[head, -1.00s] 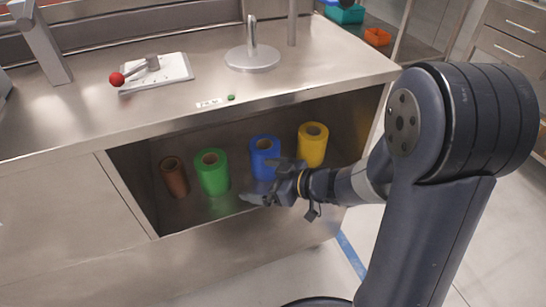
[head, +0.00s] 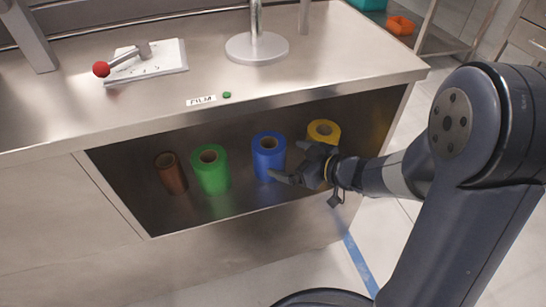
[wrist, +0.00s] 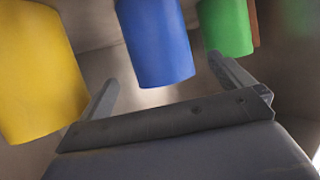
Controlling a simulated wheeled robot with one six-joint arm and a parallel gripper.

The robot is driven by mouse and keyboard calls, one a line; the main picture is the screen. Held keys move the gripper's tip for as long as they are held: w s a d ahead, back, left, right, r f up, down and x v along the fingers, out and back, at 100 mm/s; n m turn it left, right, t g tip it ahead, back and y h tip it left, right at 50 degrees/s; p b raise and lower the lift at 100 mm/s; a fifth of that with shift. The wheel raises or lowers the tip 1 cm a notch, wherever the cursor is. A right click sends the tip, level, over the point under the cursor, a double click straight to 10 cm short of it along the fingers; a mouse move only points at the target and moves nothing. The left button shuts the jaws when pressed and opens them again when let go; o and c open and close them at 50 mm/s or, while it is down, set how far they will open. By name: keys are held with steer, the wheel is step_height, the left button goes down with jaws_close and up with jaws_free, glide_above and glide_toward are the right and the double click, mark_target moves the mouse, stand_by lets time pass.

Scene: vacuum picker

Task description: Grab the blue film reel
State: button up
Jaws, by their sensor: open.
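The blue film reel (head: 268,163) stands upright in the open bay under the counter, between the green and yellow reels. In the wrist view the blue reel (wrist: 156,42) is beyond the fingers, roughly between them, and its far end is cut off by the frame edge. My gripper (head: 287,164) is open and empty, just to the right of and in front of the blue reel in the head view. In the wrist view its two fingers (wrist: 166,80) are spread apart. No contact with the reel is clear.
The yellow reel (head: 323,131) stands right of the blue one, partly hidden behind my gripper. The green reel (head: 211,171) and brown reel (head: 171,174) stand to the left. The steel counter (head: 300,75) overhangs the bay, with a FILM label (head: 201,100) near its edge.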

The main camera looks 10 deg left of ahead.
mark_target(270, 152)
steer(key=b+x, duration=0.3)
steer(key=x, duration=0.4)
steer(key=shift+a, duration=0.1)
steer(key=shift+w+a, duration=0.1)
steer(key=shift+a, duration=0.15)
steer(key=shift+r, duration=0.1)
steer(key=c, duration=1.3)
